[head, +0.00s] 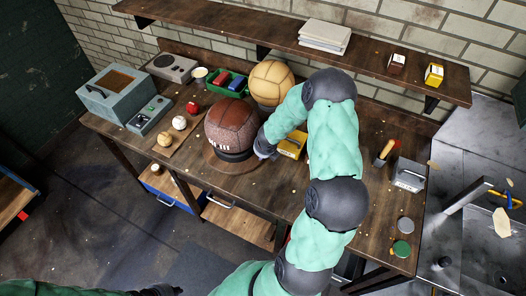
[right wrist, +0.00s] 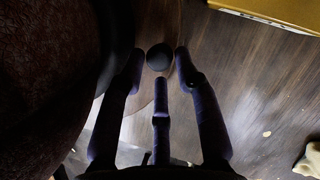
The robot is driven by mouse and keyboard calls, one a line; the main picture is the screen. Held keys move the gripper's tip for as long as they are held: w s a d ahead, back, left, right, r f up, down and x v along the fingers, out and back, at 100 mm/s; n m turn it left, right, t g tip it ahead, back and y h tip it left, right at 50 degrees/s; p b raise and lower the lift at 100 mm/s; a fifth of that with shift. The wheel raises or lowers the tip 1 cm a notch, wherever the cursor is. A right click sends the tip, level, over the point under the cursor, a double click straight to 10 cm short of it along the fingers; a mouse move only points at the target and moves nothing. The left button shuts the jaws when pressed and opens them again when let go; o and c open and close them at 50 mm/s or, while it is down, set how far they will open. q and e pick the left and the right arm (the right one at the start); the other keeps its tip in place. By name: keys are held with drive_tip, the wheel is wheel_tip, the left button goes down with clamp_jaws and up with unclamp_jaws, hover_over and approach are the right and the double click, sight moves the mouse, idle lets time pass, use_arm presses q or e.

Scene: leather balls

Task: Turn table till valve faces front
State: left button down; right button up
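The brown leather ball (head: 233,122) sits on a black ring (head: 236,156) on a round wooden turntable (head: 222,165). White lacing shows low on its front; I cannot make out a valve. My right gripper (head: 266,148) is at the turntable's right edge, largely hidden by its own arm. In the right wrist view its fingers are spread around a dark round knob (right wrist: 159,57) at the turntable's edge. I cannot tell whether they touch it. The ball fills the left of that view. My left gripper (head: 165,290) is at the bottom left edge, cut off and away from the bench.
A tan ball (head: 271,83) stands behind, with a green bin (head: 228,84) beside it. A yellow box (head: 293,145) lies right of the turntable. A grey-blue machine (head: 113,91) and small balls stand left. The bench front right of the turntable is mostly clear.

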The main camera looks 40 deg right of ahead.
drive_tip(key=v, duration=1.2)
idle(0.5)
drive_tip(key=a+f+m+y, duration=0.1)
drive_tip(key=a+f+m, duration=0.1)
drive_tip(key=a+f, duration=0.1)
drive_tip(key=a+f+m+y, duration=0.1)
drive_tip(key=a+f+m, duration=0.1)
drive_tip(key=a+m, duration=0.1)
drive_tip(key=a+f+m+y, duration=0.1)
drive_tip(key=a+f+m, duration=0.1)
drive_tip(key=a, duration=0.3)
drive_tip(key=shift+a+f+m+g, duration=0.3)
drive_tip(key=shift+f+m+g, duration=0.1)
drive_tip(key=shift+f, duration=0.4)
drive_tip(key=s+a+f+m+g+y, duration=0.2)
drive_tip(key=s+a+f+m, duration=0.5)
drive_tip(key=a+m, duration=0.5)
drive_tip(key=s+a+f+m+g+y, duration=0.1)
drive_tip(key=s+a+f+m, duration=0.65)
drive_tip(key=m, duration=0.65)
drive_tip(key=w+a+f+n+b, duration=0.1)
drive_tip(key=w+a+f+b, duration=0.2)
drive_tip(key=f+b, duration=0.5)
drive_tip(key=shift+w+b, duration=0.55)
